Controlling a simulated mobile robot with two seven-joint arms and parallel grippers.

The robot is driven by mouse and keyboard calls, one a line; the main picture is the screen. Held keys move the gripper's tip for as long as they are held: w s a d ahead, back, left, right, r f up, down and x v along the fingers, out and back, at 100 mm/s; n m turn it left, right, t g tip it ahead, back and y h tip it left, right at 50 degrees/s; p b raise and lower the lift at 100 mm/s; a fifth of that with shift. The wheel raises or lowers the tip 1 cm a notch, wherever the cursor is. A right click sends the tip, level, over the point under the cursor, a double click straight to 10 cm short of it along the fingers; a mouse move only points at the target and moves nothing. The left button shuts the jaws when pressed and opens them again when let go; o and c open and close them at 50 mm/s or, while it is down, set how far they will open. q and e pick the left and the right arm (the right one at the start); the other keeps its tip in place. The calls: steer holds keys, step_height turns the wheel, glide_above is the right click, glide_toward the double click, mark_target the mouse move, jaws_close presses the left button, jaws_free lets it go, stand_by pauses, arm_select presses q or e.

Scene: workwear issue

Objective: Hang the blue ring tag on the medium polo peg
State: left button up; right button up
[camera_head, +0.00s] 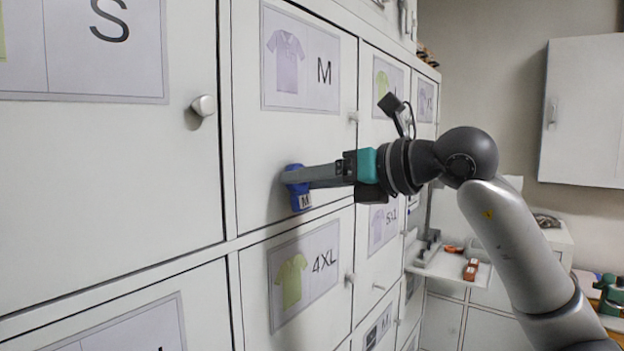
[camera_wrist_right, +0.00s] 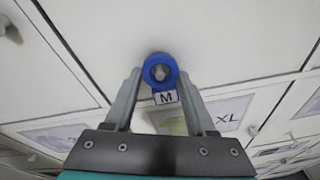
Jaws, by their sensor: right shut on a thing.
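The blue ring tag (camera_head: 297,190), with a white M label, is against the lower part of the white door marked M (camera_head: 265,150), below its polo picture (camera_head: 300,62). In the right wrist view the blue ring tag (camera_wrist_right: 160,70) shows a round grey peg end (camera_wrist_right: 160,73) inside its ring. The ring appears to be around this peg; how far on it sits cannot be told. My right gripper (camera_head: 292,179) is shut on the tag, with one finger on each side in the wrist view (camera_wrist_right: 158,80). My left gripper is not in view.
A 4XL door (camera_head: 310,320) with a green polo picture is below. A large S door (camera_head: 110,170) with a grey knob (camera_head: 203,105) is at the left. An open shelf (camera_head: 450,270) with small orange items is at the lower right.

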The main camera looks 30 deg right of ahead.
stand_by(0.3)
steer(key=o, duration=1.4)
steer(key=b+v, duration=0.6)
steer(key=v, duration=0.9)
